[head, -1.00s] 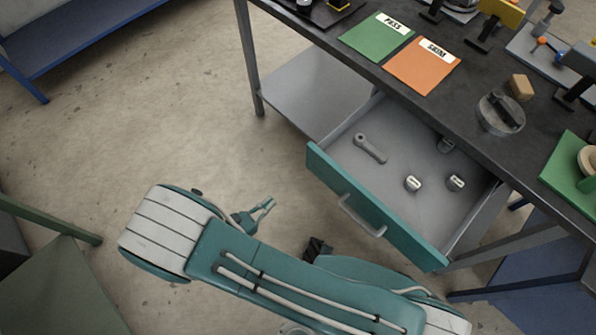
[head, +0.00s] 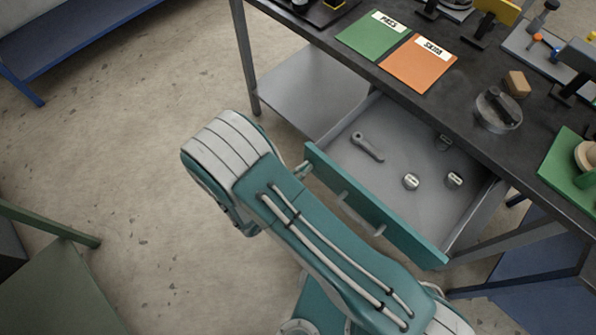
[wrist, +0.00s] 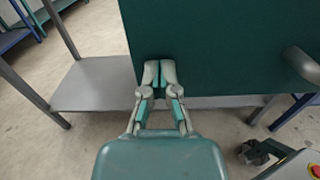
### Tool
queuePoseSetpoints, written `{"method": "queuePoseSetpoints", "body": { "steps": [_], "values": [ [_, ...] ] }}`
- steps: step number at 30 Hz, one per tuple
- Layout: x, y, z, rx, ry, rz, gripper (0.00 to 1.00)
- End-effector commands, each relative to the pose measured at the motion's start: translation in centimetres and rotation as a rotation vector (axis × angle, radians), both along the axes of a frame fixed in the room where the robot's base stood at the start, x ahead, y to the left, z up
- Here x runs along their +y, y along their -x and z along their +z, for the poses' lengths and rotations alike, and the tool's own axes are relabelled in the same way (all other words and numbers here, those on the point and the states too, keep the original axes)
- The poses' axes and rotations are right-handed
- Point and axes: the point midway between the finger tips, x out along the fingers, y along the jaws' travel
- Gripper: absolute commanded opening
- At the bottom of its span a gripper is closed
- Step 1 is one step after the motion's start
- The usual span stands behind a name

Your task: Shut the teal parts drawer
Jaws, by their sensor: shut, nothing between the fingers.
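The teal parts drawer (head: 408,233) stands pulled out from under the dark workbench in the head view. Its grey tray holds a wrench-like tool and several small metal parts. Its front panel fills the upper part of the wrist view (wrist: 230,50), with the handle (wrist: 303,64) at the right. My gripper (wrist: 160,66) is shut and empty, its fingertips in front of the lower left part of the panel. I cannot tell whether they touch it. In the head view my arm hides most of the gripper, and a bit of it shows by the panel's left end.
The workbench top (head: 470,110) carries a green card (head: 372,36), an orange card (head: 418,64) and fixtures. A grey lower shelf (head: 310,92) lies left of the drawer. A blue bench (head: 70,40) stands far left. Bare floor lies between.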

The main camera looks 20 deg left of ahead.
Motion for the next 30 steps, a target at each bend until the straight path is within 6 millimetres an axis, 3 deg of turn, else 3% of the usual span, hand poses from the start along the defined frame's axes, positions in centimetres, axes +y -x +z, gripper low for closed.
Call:
{"method": "queuePoseSetpoints", "body": {
  "steps": [9,14,20,30],
  "values": [
    [-0.1,-0.1,0.0,0.000,0.000,0.000,0.00],
    [-0.6,-1.1,0.0,0.000,0.000,-0.004,0.00],
    [-2.0,-4.3,0.0,0.000,0.000,-0.006,0.00],
    [-5.6,-12.9,0.0,-0.002,-0.001,-0.009,0.00]
  ]
}}
